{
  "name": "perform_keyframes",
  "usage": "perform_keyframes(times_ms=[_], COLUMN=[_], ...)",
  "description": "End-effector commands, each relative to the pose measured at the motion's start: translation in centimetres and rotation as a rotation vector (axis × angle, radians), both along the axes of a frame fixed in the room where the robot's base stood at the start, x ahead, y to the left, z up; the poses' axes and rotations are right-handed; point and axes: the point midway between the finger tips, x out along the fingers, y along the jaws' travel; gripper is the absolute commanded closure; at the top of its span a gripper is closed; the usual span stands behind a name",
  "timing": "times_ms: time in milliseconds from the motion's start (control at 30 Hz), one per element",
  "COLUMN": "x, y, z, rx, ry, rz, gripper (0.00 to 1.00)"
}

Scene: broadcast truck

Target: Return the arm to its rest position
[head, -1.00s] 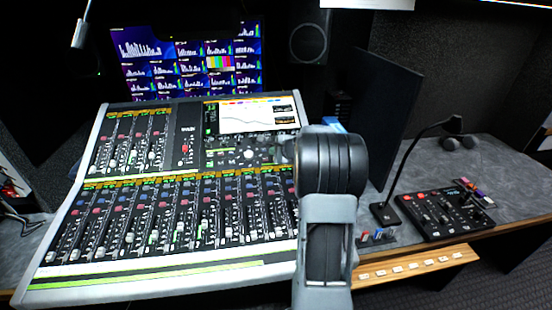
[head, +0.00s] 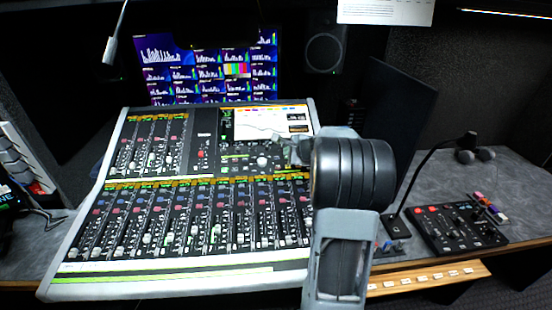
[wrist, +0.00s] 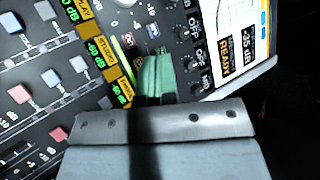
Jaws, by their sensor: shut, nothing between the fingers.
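My arm rises from the bottom centre of the head view, with its dark ringed joint in front of the right side of the mixing console (head: 180,262). My gripper (head: 290,151) shows small and grey just left of that joint, in front of the console's upper right part. In the wrist view, the greenish fingers of my gripper (wrist: 155,75) are together and empty, over the console's knobs and lit labels. I cannot tell the gap between fingertips and console surface.
A monitor wall (head: 205,70) stands behind the console. A dark upright panel (head: 385,120) stands right of my arm. Further right are a gooseneck microphone (head: 432,150), a small control box (head: 458,228) and headphones (head: 475,156). A lamp-like rod (head: 112,48) hangs at upper left.

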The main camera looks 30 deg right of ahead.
Motion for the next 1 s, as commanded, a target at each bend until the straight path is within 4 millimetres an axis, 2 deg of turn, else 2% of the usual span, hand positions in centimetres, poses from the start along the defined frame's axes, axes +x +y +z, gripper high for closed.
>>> perform_keyframes(times_ms=[267,367,400,467,500,567,600,700,833,900,1000], x=[-0.1,-1.3,-2.3,-4.2,-5.6,-8.1,-9.9,-14.7,-19.9,-21.8,-23.4], y=[0.3,1.4,2.3,4.2,6.2,9.5,11.8,16.6,20.2,21.4,22.8], z=[-0.1,-2.0,-3.1,-3.8,-3.9,-3.6,-3.2,-2.0,-0.2,0.7,2.0], rx=[-0.024,-0.08,-0.114,-0.186,-0.246,-0.349,-0.424,-0.627,-0.874,-0.988,-1.116], ry=[0.005,0.073,0.116,0.182,0.227,0.293,0.334,0.425,0.497,0.512,0.501], rz=[0.033,0.138,0.204,0.334,0.443,0.63,0.761,1.078,1.382,1.488,1.574], gripper=[1.0,1.0,1.0,1.0,1.0,1.0,1.0,1.0,1.0,1.0,1.0])
